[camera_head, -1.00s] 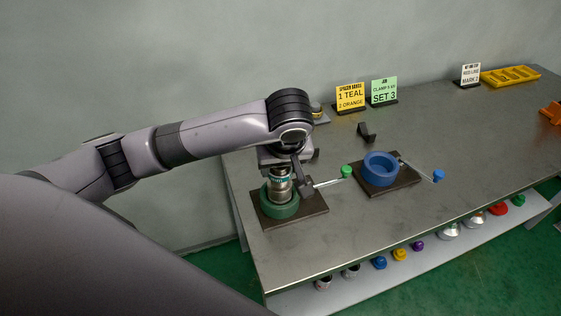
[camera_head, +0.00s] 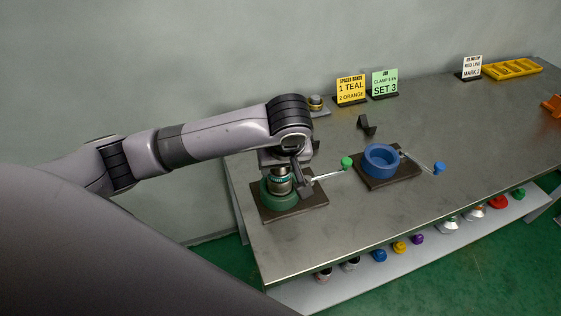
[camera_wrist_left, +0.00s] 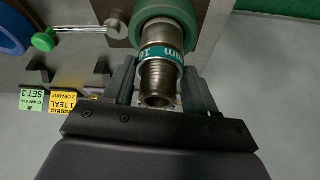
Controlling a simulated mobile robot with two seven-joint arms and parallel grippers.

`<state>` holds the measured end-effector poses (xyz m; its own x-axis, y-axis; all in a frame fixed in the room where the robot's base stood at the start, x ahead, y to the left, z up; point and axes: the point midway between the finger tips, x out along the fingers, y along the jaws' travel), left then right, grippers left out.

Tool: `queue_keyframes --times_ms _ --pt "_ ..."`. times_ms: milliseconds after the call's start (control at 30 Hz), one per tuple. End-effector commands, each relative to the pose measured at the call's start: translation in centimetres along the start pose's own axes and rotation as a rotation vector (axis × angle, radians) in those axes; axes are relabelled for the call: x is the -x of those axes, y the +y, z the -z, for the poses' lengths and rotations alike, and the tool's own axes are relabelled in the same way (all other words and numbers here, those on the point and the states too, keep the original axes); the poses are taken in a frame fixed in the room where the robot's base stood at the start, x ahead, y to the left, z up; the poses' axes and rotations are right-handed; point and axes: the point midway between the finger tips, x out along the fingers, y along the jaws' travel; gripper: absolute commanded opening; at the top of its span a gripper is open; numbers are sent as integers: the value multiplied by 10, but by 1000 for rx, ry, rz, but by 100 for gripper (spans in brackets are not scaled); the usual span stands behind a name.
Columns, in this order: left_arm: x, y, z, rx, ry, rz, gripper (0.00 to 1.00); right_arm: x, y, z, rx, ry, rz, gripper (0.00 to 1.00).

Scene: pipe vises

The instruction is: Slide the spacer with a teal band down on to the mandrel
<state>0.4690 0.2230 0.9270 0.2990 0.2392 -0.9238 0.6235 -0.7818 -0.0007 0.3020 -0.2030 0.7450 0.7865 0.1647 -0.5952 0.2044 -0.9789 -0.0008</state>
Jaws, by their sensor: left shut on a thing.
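My left gripper (camera_head: 279,174) points down over the green vise (camera_head: 268,198) and is shut on the spacer with a teal band (camera_head: 280,181). In the left wrist view the spacer's teal band (camera_wrist_left: 164,54) with white lettering sits at the green ring (camera_wrist_left: 163,10), between the two fingers (camera_wrist_left: 160,66). A ribbed metal tube (camera_wrist_left: 157,78) with an open end runs from the band towards the palm. The spacer looks upright and in line with the ring. The mandrel cannot be told apart from the spacer. My right gripper is not in view.
A green-knobbed handle (camera_head: 347,162) sticks out beside the green vise. A blue vise (camera_head: 381,160) with a blue-knobbed handle stands to its right. Signs (camera_head: 351,89) and a yellow tray (camera_head: 511,69) are at the back. Several coloured parts line the lower shelf (camera_head: 440,233).

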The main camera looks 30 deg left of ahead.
Motion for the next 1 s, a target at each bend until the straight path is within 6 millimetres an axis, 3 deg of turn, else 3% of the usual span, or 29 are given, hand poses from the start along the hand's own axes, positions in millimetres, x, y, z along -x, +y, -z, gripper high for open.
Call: queue_keyframes --times_ms 200,233,300,667,1000 --pt "-5 0 -2 0 -1 0 27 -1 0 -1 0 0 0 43" --pt "-4 0 -2 0 0 0 66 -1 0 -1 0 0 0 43" --pt "-4 0 -2 0 0 0 86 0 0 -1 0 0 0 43" --pt "1 1 -2 0 0 -2 86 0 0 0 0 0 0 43" --pt "56 0 0 -2 3 -3 86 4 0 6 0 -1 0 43"
